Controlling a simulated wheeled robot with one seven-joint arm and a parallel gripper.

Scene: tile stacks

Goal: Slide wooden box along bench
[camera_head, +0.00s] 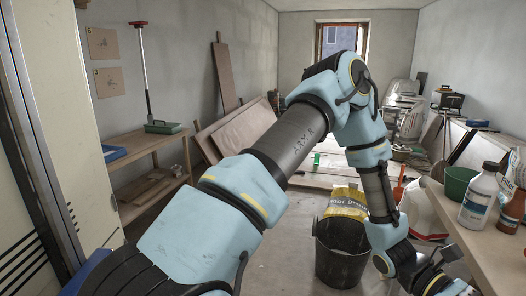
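My arm reaches across the picture from the lower left, bends at the top and comes down on the right. My gripper (449,270) is at the lower right, beside the left edge of a wooden bench (478,249). It is small and partly cut by the lower edge of the frame, so its opening is not clear. I see nothing held in it. I cannot make out a wooden box on the bench; it may be hidden or out of frame.
On the right bench stand a green pot (459,182), a white bottle (478,196) and a dark bottle (511,212). A black bucket (341,254) stands on the floor left of my forearm. A wooden shelf (146,146) with a green tray (163,128) is at left.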

